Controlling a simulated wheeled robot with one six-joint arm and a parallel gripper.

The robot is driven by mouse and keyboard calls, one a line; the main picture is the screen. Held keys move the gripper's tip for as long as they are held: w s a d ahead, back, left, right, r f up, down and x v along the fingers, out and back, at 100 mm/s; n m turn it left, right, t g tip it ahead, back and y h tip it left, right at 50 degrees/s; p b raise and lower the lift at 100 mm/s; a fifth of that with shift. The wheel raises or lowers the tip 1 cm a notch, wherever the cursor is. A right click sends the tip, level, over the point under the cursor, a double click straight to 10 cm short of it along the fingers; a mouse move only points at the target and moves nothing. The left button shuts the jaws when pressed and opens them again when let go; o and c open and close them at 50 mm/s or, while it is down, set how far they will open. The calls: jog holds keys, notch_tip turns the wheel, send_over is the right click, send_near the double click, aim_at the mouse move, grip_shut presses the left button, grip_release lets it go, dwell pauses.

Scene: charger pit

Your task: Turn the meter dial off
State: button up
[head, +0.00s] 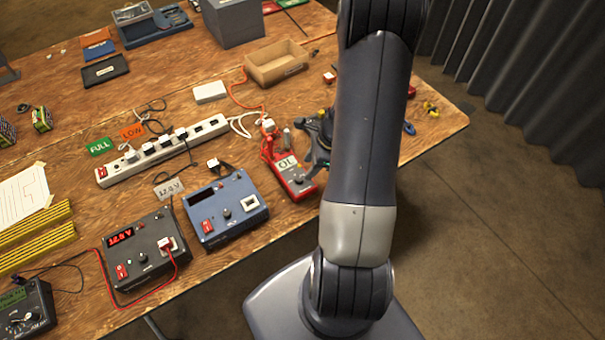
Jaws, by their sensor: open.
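The red meter (296,183) lies near the right part of the table's front edge, beside the blue charger. Its pale display (287,162) is lit and reads "OL". A small dial (299,180) shows on its face below the display; its exact setting is too small to tell. My gripper (308,135) is just behind and to the right of the meter, partly hidden by my arm. Its dark jaws are open, and I see nothing held in them. I cannot tell whether it touches the meter or its leads.
A blue charger (228,210) and a black charger (140,255) with a red lit display stand left of the meter. A white power strip (165,150) lies behind them.

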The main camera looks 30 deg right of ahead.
aim_at(300, 178)
jog(key=shift+x, duration=2.95)
jog(key=shift+c, duration=0.4)
grip_shut()
